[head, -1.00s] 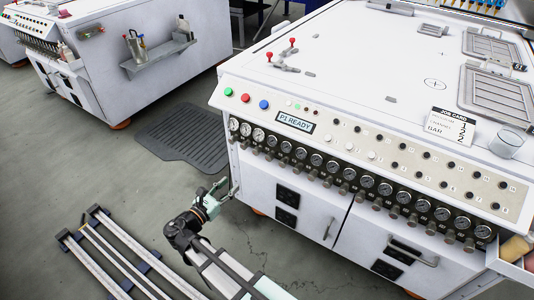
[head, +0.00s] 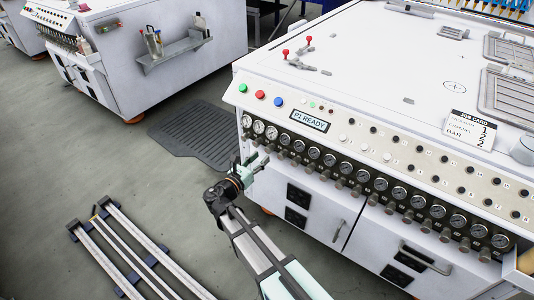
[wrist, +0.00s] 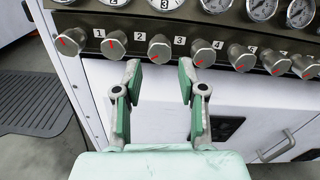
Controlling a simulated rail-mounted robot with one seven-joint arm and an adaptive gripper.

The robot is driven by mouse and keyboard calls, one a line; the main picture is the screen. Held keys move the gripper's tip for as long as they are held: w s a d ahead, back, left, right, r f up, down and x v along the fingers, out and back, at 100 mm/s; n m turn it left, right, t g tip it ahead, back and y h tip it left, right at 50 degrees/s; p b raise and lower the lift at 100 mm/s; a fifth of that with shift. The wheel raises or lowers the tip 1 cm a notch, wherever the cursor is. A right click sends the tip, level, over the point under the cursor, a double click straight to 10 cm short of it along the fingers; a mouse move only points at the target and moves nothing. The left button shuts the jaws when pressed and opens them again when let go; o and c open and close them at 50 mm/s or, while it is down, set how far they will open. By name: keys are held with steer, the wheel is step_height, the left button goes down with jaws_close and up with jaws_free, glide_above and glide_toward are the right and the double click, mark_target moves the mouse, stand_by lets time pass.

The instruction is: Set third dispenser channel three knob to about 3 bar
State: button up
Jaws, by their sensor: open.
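The dispenser machine (head: 400,60) is a white cabinet with a row of round gauges above silver knobs. The channel three knob (wrist: 160,47) has a red pointer mark and sits under the gauge marked 3 (wrist: 165,3), left of the label 3. My gripper (wrist: 160,68) is open and empty. In the wrist view its fingertips lie just below this knob, one to each side; whether they touch it I cannot tell. In the head view my gripper (head: 262,160) is at the left end of the knob row. The gauge needle is not readable.
Neighbouring knobs (wrist: 115,43) and (wrist: 204,52) stand close on either side. A cabinet handle (wrist: 277,145) is lower right. A display (head: 309,121) reads P1 READY. A job card (head: 470,130) stands on top. Another white machine (head: 190,70) is behind; grey floor lies left.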

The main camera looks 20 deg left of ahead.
mark_target(267, 151)
steer(key=shift+x, duration=2.55)
jaws_close()
